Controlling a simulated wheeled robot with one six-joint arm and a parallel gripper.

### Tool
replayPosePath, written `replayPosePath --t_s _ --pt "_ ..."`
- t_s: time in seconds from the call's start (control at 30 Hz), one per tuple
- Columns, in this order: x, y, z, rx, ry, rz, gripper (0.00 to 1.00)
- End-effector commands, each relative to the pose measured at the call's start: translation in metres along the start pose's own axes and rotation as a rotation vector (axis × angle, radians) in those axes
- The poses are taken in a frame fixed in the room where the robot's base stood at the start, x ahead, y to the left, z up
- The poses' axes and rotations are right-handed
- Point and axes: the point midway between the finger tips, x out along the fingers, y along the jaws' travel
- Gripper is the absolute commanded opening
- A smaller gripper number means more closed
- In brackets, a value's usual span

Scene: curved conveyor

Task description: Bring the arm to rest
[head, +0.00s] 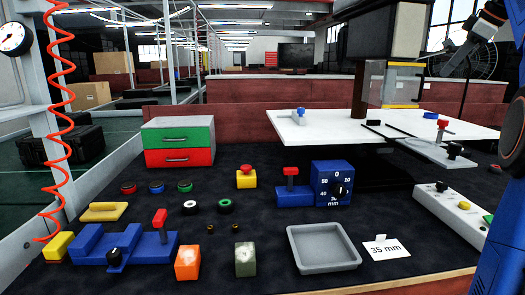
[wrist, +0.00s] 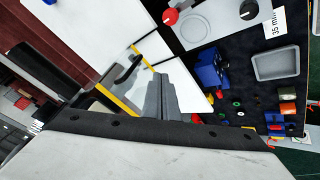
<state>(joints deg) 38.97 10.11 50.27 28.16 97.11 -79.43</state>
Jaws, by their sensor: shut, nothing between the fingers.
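My gripper (wrist: 157,88) shows in the wrist view as grey fingers close together beyond a dark edge, with nothing held between them. The gripper's fingertips are small and hard to make out there.
The dark bench holds a blue vise (head: 125,245), a grey tray (head: 323,248), a drawer unit (head: 179,142), a blue dial box (head: 332,183) and several small parts. A white table (head: 340,128) stands behind. A control box (head: 455,212) is at right.

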Motion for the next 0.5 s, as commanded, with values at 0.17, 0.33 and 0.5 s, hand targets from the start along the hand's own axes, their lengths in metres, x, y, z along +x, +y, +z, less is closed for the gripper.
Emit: replayPosePath --t_s 0.17,0.33,0.5 --pt "0.022 -0.059 -0.023 0.130 -0.026 -0.016 0.00" --pt "0.045 -0.118 -0.032 0.251 -0.057 -0.023 0.00" --pt "0.068 -0.182 -0.031 0.361 -0.091 -0.025 0.00"
